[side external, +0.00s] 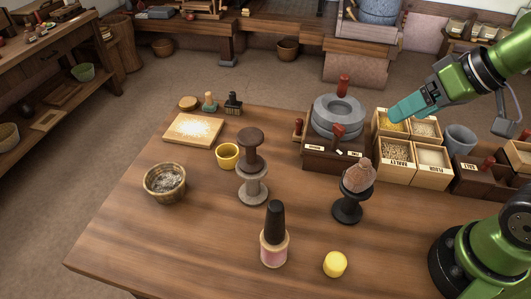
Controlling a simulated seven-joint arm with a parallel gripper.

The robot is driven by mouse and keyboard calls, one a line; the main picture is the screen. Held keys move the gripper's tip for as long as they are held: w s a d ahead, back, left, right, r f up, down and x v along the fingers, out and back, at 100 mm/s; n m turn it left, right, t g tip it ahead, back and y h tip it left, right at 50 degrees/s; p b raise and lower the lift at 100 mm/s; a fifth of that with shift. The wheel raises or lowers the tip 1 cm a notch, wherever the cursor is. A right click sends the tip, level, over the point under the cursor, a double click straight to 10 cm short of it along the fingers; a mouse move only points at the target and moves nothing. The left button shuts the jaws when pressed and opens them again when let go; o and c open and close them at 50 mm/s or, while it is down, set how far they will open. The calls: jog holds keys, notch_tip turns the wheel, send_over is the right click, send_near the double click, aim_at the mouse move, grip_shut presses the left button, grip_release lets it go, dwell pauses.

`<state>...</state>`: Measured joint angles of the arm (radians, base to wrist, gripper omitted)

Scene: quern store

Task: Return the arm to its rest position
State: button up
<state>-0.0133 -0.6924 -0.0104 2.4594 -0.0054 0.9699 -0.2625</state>
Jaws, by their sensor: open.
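My gripper (405,108) is the teal end of my green arm, at the right of the side external view. It is open and appears empty, though the gap between its fingers is hard to see from this side. It hangs in front of or above the divided wooden grain box (397,171), near the compartment with yellow grain. Whether it touches the box cannot be told.
A grey stone quern (338,117) on a wooden base stands left of the box.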

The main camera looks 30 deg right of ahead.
jog(key=m, duration=0.3)
jog(key=shift+d+r+t, duration=0.1)
jog(key=shift+d+t, duration=0.15)
jog(key=shift+t, duration=0.15)
